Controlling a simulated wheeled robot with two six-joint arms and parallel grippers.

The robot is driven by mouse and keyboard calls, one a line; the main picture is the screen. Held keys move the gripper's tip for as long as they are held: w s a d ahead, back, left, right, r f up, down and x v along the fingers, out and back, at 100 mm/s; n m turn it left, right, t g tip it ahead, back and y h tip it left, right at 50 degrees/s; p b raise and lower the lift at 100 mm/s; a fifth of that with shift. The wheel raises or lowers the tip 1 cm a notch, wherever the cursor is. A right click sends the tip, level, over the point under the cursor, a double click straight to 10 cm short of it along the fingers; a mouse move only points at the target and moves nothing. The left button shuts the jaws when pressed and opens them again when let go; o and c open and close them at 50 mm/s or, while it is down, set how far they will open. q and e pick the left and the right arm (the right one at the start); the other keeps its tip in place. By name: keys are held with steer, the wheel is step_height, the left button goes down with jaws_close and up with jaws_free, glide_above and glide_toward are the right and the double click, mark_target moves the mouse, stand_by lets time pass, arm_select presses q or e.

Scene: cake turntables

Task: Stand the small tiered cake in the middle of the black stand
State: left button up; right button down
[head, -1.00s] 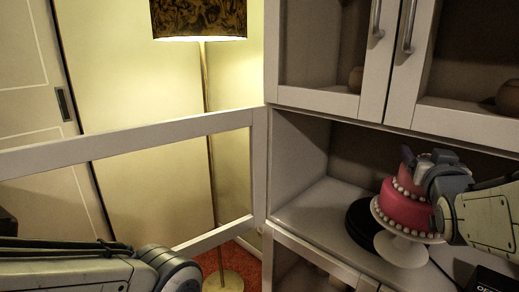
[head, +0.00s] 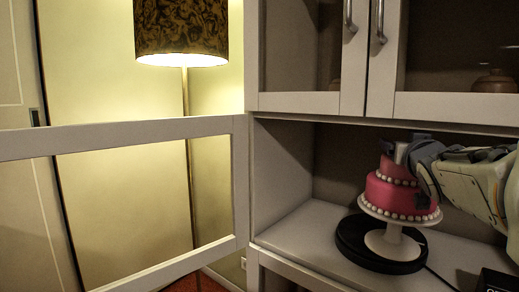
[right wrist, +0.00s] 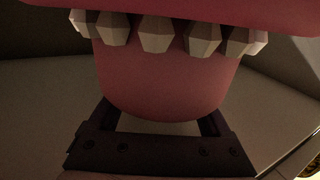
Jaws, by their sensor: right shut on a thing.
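The small tiered cake (head: 405,198) is pink with rows of white beads and sits upright on a white pedestal plate. In the head view the white pedestal foot overlaps the black stand (head: 350,247), a low round disc on the cabinet shelf. I cannot tell whether the foot touches the disc or hangs just above it. My right gripper (head: 408,165) comes in from the right and is shut on the cake's upper part. In the right wrist view the pink cake (right wrist: 165,80) fills the space between the fingers. My left gripper is out of view.
The cabinet shelf (head: 300,225) has free room left of the stand. A dark box (head: 497,281) and a cable lie at the lower right. Glass doors hang above. An open framed door (head: 120,135) and a floor lamp (head: 181,30) stand at the left.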

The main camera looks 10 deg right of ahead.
steer(key=w+d+f+b, duration=0.3)
steer(key=w+d, duration=0.2)
steer(key=w, duration=0.5)
steer(key=shift+w+d+b, duration=0.15)
steer(key=shift+w+b, duration=0.1)
steer(key=shift+b, duration=0.15)
steer(key=shift+f, duration=0.15)
jaws_free()
steer(key=shift+f, duration=0.15)
